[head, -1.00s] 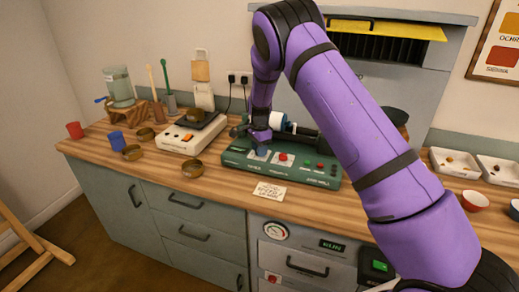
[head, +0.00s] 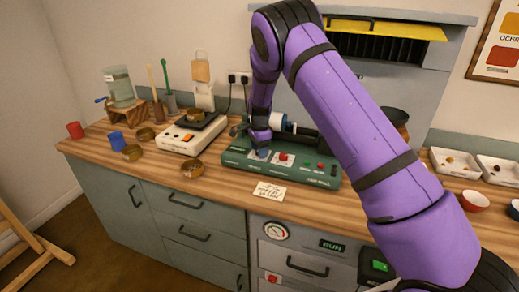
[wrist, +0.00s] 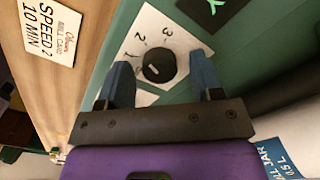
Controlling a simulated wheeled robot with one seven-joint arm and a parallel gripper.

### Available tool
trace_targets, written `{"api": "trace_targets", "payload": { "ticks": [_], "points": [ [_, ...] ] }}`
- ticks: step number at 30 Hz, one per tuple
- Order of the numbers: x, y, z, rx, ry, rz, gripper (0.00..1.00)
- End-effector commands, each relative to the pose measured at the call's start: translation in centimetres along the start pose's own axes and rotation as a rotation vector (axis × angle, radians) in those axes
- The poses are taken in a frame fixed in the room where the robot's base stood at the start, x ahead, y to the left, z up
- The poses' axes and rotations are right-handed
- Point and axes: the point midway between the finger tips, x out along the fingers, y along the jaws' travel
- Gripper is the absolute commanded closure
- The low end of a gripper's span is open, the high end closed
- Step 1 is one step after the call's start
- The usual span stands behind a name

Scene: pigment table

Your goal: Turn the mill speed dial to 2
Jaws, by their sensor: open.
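The mill's green base (head: 310,172) stands on the counter. In the wrist view its speed dial is a round black knob (wrist: 158,67) on a white plate (wrist: 150,37) with the numbers 1, 2 and 3 around it. A small pale mark shows on the knob, but I cannot tell surely which number it faces. My gripper (wrist: 161,62) is open, with one blue finger on each side of the knob and visible gaps between. In the head view my gripper (head: 261,150) points down over the left part of the base and hides the dial.
A card (wrist: 54,38) reading "Speed 2, 10 min" lies in front of the mill. A red button (head: 283,157) is right of my gripper. The mill jar (wrist: 280,155) is close by in the wrist view.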

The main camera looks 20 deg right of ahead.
Motion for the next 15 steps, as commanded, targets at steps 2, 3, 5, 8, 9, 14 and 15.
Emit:
{"api": "trace_targets", "payload": {
  "ticks": [2,3,5,8,9,14,15],
  "points": [
    [-0.1,0.0,0.0,0.000,0.000,0.000,0.40],
    [-0.2,0.0,0.0,0.000,0.000,0.000,0.40],
    [-0.7,0.0,0.0,-0.001,0.000,-0.001,0.40],
    [-2.0,-0.1,0.0,-0.001,0.000,-0.002,0.40],
    [-2.7,-0.1,0.0,-0.001,0.000,-0.003,0.40],
    [-5.8,-0.1,0.0,0.000,0.000,-0.003,0.40],
    [-6.6,-0.1,0.0,0.000,0.000,-0.003,0.40]
  ]
}}
